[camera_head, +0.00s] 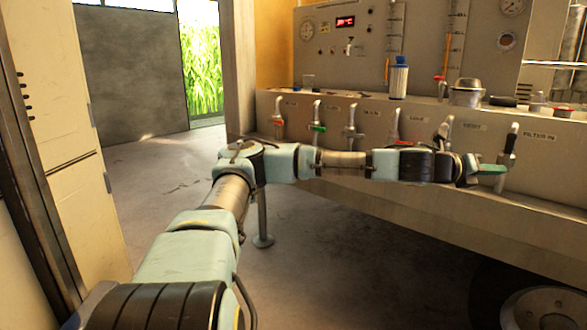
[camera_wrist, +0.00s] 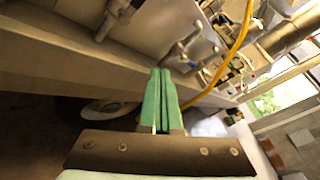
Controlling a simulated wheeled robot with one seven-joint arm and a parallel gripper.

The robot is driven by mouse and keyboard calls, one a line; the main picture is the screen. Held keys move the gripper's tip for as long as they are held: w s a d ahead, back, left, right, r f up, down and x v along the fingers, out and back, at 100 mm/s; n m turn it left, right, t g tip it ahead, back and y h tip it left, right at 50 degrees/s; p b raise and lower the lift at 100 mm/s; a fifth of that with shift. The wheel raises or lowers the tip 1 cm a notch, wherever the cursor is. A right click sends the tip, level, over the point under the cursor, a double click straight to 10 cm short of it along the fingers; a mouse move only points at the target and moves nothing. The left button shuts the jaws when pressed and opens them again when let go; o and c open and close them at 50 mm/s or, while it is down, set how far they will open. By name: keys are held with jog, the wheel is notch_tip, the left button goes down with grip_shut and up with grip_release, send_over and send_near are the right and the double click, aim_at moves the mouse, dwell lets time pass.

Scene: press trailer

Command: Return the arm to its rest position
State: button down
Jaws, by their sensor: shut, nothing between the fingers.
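My arm reaches out from the bottom left of the head view and stretches right along the front of the machine. My gripper (camera_head: 492,171) is at the right, just in front of the black-topped tap by the "FILTER" label (camera_head: 538,137). In the wrist view my gripper (camera_wrist: 161,72) shows two green fingers pressed together, with nothing between them. A metal tap (camera_wrist: 180,50) is just beyond the fingertips. I cannot tell whether the fingertips touch it.
The machine (camera_head: 400,210) carries a row of taps, including a green-handled one (camera_head: 318,128). A blue-and-white filter cartridge (camera_head: 399,78) and a metal pot (camera_head: 466,93) stand on its ledge. A wheel (camera_head: 545,308) is at lower right. Floor (camera_head: 165,180) is free at left.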

jog(key=s+a+f+m+g+y, duration=0.5)
jog(key=s+f+m, duration=0.5)
jog(key=f+m, duration=0.4)
jog(key=w+a+f+m+t+y, duration=0.1)
jog(key=a+f+m+y, duration=0.15)
jog(key=a, duration=0.55)
jog(key=w+a+f+m+t+y, duration=0.15)
jog(key=a+m, duration=0.25)
jog(key=a, duration=0.5)
jog(key=w+a+f+m+y, duration=0.1)
jog(key=a+f+m+y, duration=0.2)
jog(key=a, duration=0.5)
jog(key=s+a+r+m+y, duration=0.1)
jog(key=a+r+m+y, duration=0.3)
jog(key=a, duration=0.8)
jog(key=s+a+r+m, duration=0.2)
jog(key=a+r, duration=0.3)
jog(key=a, duration=0.7)
notch_tip(320, 180, up, 22)
jog(key=p, duration=2.2)
jog(key=shift+a+r+t, duration=0.15)
jog(key=shift+a+t, duration=0.2)
jog(key=shift+t, duration=0.1)
